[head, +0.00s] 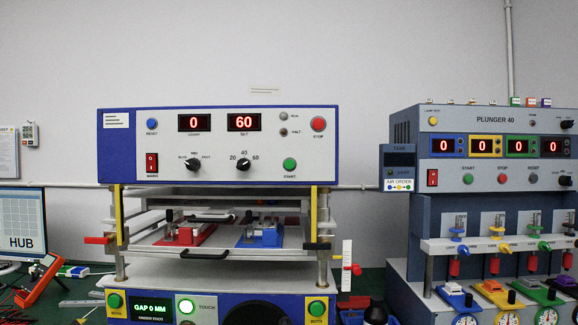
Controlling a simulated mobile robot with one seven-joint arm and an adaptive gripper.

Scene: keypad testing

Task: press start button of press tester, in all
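The press tester (265,145) stands in the middle of the head view, a white-fronted machine with a blue case. Its green start button (289,164) is at the lower right of the panel, labelled START. A red stop button (318,124) sits above and right of it. The left red display (194,122) reads 0 and the right one (243,122) reads 60. Two dials lie between the red mains switch (152,163) and the start button. Nothing covers the start button. My gripper is not in view.
Below the panel, a tray with a black handle (205,254) holds red and blue fixtures. Its lower base shows GAP 0 MM and a lit touch button (186,307). A second machine, Plunger 40 (495,150), stands right with its own green start button (468,179). A multimeter (40,280) lies left.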

